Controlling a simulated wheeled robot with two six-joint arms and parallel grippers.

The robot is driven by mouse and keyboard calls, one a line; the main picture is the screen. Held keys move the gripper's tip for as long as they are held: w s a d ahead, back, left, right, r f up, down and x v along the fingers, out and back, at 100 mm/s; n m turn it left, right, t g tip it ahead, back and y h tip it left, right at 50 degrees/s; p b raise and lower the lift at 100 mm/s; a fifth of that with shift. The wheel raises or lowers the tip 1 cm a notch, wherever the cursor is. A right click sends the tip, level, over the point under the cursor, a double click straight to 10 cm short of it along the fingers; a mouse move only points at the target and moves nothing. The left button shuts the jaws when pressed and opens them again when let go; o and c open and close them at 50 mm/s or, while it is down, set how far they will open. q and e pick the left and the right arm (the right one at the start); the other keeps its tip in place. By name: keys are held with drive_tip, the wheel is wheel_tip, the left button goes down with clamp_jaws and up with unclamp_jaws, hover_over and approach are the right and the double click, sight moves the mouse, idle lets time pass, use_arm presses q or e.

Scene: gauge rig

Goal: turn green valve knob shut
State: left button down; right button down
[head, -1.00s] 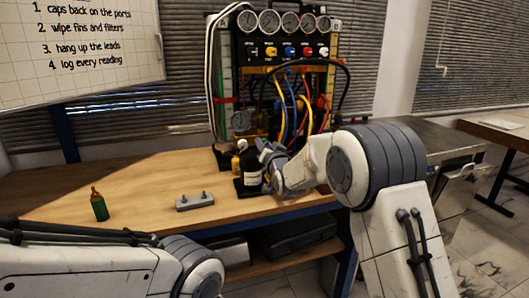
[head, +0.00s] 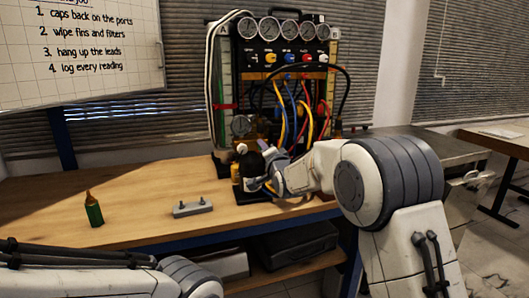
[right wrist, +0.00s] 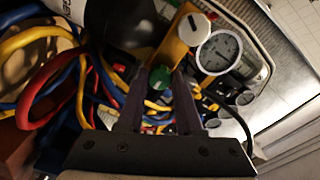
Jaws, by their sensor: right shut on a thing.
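The green valve knob (right wrist: 160,78) shows in the right wrist view between the two fingertips of my right gripper (right wrist: 159,86), which is shut on it. In the head view my right gripper (head: 270,170) reaches in low at the front of the gauge rig (head: 290,60); the knob cannot be made out there. A white knob (right wrist: 196,28) on a yellow block and a round dial gauge (right wrist: 218,51) are just beyond the green knob. My left gripper is out of view; only my left arm shows.
A dark bottle-like thing (head: 252,165) is close beside my right gripper. Blue, yellow and red hoses (right wrist: 40,85) crowd the left of the right wrist view.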

idle(0.4)
drive_tip(key=c, duration=0.6)
unclamp_jaws()
drive_tip(key=shift+s, duration=0.1)
drive_tip(key=v, duration=1)
drive_tip(key=shift+s+b, duration=0.1)
drive_tip(key=shift+b, duration=0.2)
